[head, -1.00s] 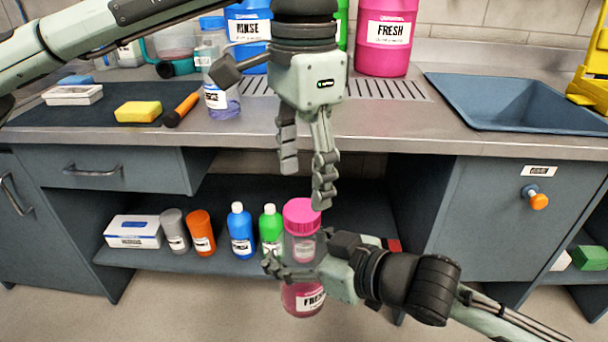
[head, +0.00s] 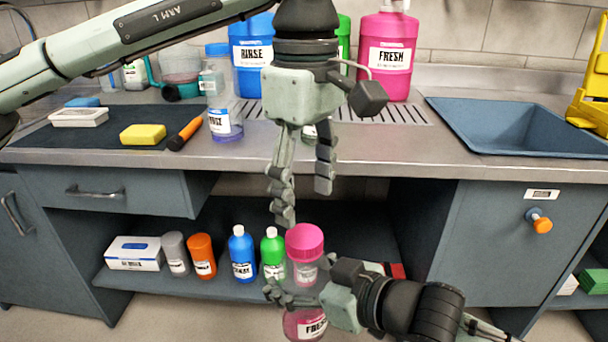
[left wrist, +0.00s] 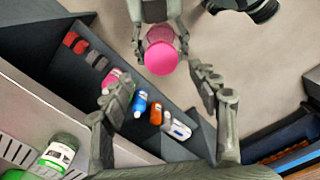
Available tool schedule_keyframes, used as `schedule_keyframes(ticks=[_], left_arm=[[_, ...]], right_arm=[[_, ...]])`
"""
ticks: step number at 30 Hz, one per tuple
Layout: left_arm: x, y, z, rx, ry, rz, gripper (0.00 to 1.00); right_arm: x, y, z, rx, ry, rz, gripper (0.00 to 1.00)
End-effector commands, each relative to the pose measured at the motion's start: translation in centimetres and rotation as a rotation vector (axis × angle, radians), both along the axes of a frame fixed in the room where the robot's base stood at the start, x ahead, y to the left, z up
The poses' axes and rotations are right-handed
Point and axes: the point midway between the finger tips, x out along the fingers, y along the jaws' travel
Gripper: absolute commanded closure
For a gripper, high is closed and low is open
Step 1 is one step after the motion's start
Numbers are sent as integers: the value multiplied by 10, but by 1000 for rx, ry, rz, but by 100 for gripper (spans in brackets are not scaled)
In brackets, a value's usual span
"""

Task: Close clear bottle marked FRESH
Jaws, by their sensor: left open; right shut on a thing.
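The clear bottle marked FRESH (head: 304,323) holds pink liquid and stands upright in front of the low shelf. A pink cap (head: 304,242) sits on its top; I cannot tell how tight it is. My right gripper (head: 290,294) is shut around the bottle's middle from the right. My left gripper (head: 303,205) points down above the cap, open and empty, apart from it. In the left wrist view the pink cap (left wrist: 161,58) lies beyond the spread fingers of my left gripper (left wrist: 155,100).
The low shelf (head: 130,278) behind holds a white box (head: 134,254), a blue bottle (head: 241,256) and a green bottle (head: 272,255). The counter edge (head: 420,168) is behind my left gripper. A large pink FRESH jug (head: 388,50) stands on the counter, left of the sink (head: 520,125).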

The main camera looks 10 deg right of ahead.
Motion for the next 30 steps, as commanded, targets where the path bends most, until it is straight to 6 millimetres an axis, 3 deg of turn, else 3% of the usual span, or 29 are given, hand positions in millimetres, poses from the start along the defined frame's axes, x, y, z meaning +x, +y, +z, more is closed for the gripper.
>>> schedule_keyframes(ticks=[30], left_arm=[[0,2,17,-1,8,2538,40]], right_arm=[[0,0,1,1,-1,0,100]])
